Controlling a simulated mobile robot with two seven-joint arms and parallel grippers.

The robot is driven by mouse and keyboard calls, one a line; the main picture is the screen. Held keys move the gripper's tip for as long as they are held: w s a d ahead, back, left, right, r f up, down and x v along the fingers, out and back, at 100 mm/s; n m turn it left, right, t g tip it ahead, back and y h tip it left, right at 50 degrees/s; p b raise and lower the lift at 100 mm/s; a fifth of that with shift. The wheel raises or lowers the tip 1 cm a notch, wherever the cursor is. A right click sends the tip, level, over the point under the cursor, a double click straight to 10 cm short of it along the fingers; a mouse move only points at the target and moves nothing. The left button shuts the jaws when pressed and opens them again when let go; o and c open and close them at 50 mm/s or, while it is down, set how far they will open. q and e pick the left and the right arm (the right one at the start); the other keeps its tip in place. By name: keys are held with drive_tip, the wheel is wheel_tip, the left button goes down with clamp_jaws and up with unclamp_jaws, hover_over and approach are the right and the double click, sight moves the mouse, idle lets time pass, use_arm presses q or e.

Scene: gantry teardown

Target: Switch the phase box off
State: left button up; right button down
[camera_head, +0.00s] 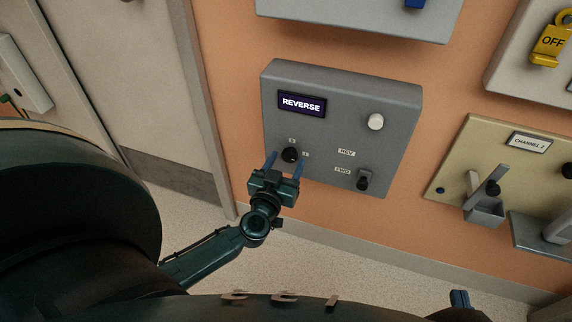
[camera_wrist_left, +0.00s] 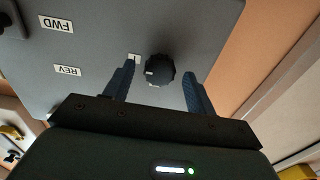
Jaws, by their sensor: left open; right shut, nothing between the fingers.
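The phase box (camera_head: 340,119) is a grey panel box on the orange wall, with a lit display (camera_head: 302,104) reading REVERSE. Its black rotary knob (camera_head: 290,155) sits at the lower left, with small labels above it and to its right. In the left wrist view the knob (camera_wrist_left: 160,69) shows a pale mark on its left side, towards the label there. My left gripper (camera_head: 285,165) is open, its blue fingers on either side of the knob with gaps; in the wrist view (camera_wrist_left: 158,88) neither touches it. My right gripper (camera_head: 460,299) is shut and empty at the bottom edge.
The box also carries a white button (camera_head: 376,121) and a black lever (camera_head: 364,180) by the REV and FWD labels. A beige CHANNEL 2 panel (camera_head: 510,165) with a lever is to the right. A yellow OFF tag (camera_head: 551,40) hangs upper right. A door (camera_head: 130,80) is left.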

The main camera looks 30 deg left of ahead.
use_arm(q)
drive_tip(key=shift+w+a, duration=0.1)
drive_tip(key=shift+w, duration=0.15)
drive_tip(key=shift+c, duration=0.6)
drive_tip(key=c, duration=0.9)
